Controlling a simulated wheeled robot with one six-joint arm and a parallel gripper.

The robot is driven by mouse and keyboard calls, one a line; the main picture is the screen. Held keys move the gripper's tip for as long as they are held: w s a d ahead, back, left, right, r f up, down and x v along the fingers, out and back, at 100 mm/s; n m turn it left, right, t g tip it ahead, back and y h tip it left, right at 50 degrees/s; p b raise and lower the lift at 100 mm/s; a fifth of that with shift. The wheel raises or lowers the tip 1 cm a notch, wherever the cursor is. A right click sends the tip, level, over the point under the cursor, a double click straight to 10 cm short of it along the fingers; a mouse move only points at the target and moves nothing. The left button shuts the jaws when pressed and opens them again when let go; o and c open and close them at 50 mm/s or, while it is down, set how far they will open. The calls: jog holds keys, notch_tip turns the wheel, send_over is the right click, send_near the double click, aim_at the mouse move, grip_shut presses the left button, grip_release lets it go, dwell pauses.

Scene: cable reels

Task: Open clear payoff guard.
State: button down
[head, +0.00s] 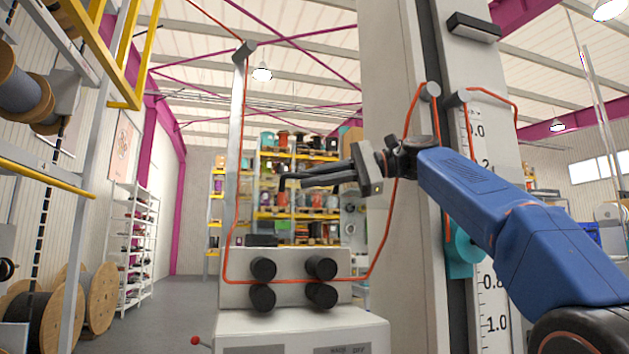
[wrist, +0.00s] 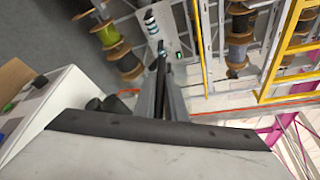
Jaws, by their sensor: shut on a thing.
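My gripper (head: 297,181) reaches left from the blue arm, above the pale machine with the black rollers, in the head view. Its fingers are shut on a slim dark bar (head: 283,186) with a bent end, which looks like the handle of the clear guard. In the wrist view my gripper (wrist: 163,75) shows its two grey fingers close together, with the dark bar (wrist: 161,68) between them. The clear pane itself is too transparent to make out, so I cannot tell its angle.
Black rollers (head: 263,268) carry an orange cable (head: 237,200) up over guide pulleys. A tall pale column (head: 392,70) with a scale stands right of the machine. Yellow-railed racking (head: 45,180) and wooden reels (head: 98,296) stand at left. The floor (head: 180,300) between is clear.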

jog(key=c, duration=1.8)
grip_release()
jog(key=d+r, duration=0.2)
jog(key=d, duration=0.9)
jog(key=shift+s+d, duration=0.4)
jog(key=shift+f, duration=0.1)
